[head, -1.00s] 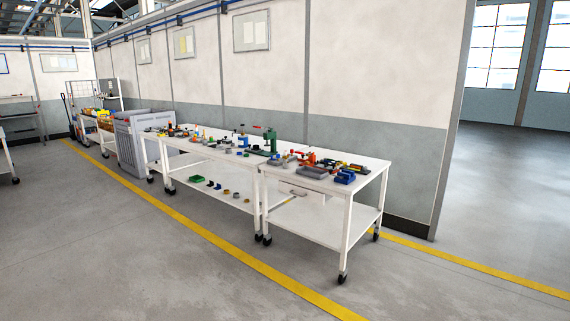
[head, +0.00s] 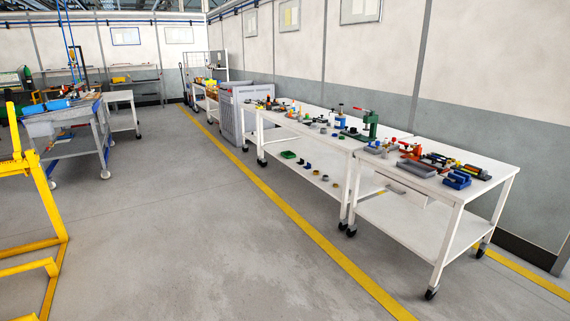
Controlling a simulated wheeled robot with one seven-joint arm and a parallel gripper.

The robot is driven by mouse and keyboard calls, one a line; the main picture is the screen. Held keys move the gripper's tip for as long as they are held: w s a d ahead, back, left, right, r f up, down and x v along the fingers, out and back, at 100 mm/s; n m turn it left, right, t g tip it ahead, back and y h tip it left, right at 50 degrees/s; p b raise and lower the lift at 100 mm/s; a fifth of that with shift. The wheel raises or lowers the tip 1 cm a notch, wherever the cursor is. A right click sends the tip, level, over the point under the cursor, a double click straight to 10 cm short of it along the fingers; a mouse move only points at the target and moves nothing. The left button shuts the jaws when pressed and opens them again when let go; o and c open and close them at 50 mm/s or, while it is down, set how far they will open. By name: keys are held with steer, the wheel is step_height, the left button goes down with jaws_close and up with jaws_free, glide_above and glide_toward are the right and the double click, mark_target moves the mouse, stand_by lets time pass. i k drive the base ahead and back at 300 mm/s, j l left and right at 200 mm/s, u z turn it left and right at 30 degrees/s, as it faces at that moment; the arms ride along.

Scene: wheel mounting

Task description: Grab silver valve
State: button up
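I cannot make out a silver valve for certain. Two white wheeled tables stand end to end along the right wall, the far table (head: 322,140) and the near table (head: 478,193). Small tools and parts lie on both tops, too small to tell apart fully. A green press (head: 369,126) stands near where the tables meet. A blue block (head: 457,180) lies at the near table's front edge, with a grey tray (head: 416,169) to its left. My gripper is not in view.
A yellow frame (head: 50,212) stands at the left. Behind it is a workbench (head: 75,142) with blue items. A grey cabinet (head: 240,118) stands past the tables. The floor (head: 200,220) between is clear, with a yellow line (head: 290,222) along the tables.

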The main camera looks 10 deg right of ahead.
mark_target(386, 151)
steer(key=i+l+z, duration=0.15)
steer(key=i, duration=0.4)
steer(key=i+l+z, duration=0.15)
steer(key=i, duration=0.4)
steer(key=i+z, duration=0.15)
steer(key=i, duration=0.45)
steer(key=i+j+z, duration=0.1)
steer(key=i, duration=0.45)
steer(key=i+j+z, duration=0.15)
steer(key=i, duration=0.4)
steer(key=i+j+z, duration=0.15)
steer(key=i, duration=0.45)
steer(key=i+j+z, duration=0.15)
steer(key=i, duration=0.4)
steer(key=i+j+z, duration=0.15)
steer(key=i+j, duration=0.15)
steer(key=i, duration=0.2)
